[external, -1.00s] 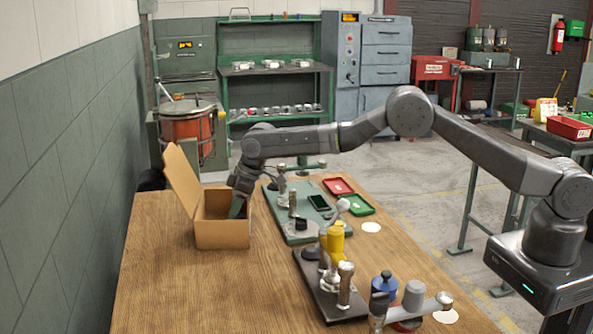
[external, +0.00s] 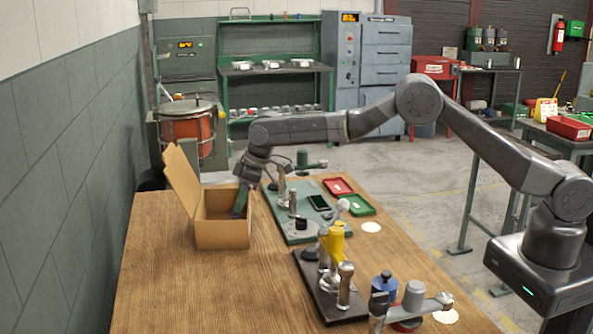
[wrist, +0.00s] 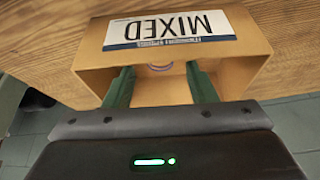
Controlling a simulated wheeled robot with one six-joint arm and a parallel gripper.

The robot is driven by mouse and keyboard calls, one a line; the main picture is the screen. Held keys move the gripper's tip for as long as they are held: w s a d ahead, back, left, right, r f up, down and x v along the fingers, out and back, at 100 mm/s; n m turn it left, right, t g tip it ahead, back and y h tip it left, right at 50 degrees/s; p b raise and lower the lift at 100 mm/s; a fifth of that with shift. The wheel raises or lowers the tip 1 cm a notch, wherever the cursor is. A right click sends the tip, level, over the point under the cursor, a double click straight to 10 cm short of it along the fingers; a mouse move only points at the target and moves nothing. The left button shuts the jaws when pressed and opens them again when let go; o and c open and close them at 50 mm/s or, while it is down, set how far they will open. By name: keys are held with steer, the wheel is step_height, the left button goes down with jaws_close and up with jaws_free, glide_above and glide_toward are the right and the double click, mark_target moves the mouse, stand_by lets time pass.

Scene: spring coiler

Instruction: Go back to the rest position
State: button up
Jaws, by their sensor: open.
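My gripper (external: 241,203) is at the right side of an open cardboard box (external: 222,235), with its fingers reaching down into the box opening. In the wrist view my gripper (wrist: 160,88) shows two green fingers spread apart with a gap between them. The box also shows in the wrist view (wrist: 90,62), with a white label reading MIXED upside down. Between the fingers, a small round pale item with a purplish rim (wrist: 160,67) shows inside the box, only partly visible. Nothing is held between the fingers.
The box's raised flap (external: 181,178) stands on its left. A green fixture plate (external: 300,232) with a phone-like device (external: 319,202), red (external: 338,186) and green (external: 359,204) trays are to the right. A dark fixture with a yellow part (external: 335,240) stands nearer. The wooden table (external: 180,290) is clear at front left.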

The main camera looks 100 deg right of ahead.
steer(key=d+b+v, duration=0.1)
steer(key=v, duration=0.7)
steer(key=x, duration=0.4)
steer(key=p+x, duration=0.1)
steer(key=x, duration=0.3)
steer(key=a+x, duration=0.1)
steer(key=x, duration=0.4)
steer(key=shift+s+f+p, duration=0.15)
steer(key=shift+f+p, duration=0.05)
steer(key=shift+p, duration=0.15)
step_height(320, 180, up, 11)
steer(key=b, duration=0.1)
steer(key=s+a, duration=0.8)
steer(key=s, duration=0.5)
steer(key=s+a, duration=0.8)
steer(key=s, duration=0.6)
steer(key=shift+s+f, duration=0.25)
steer(key=shift+s, duration=0.1)
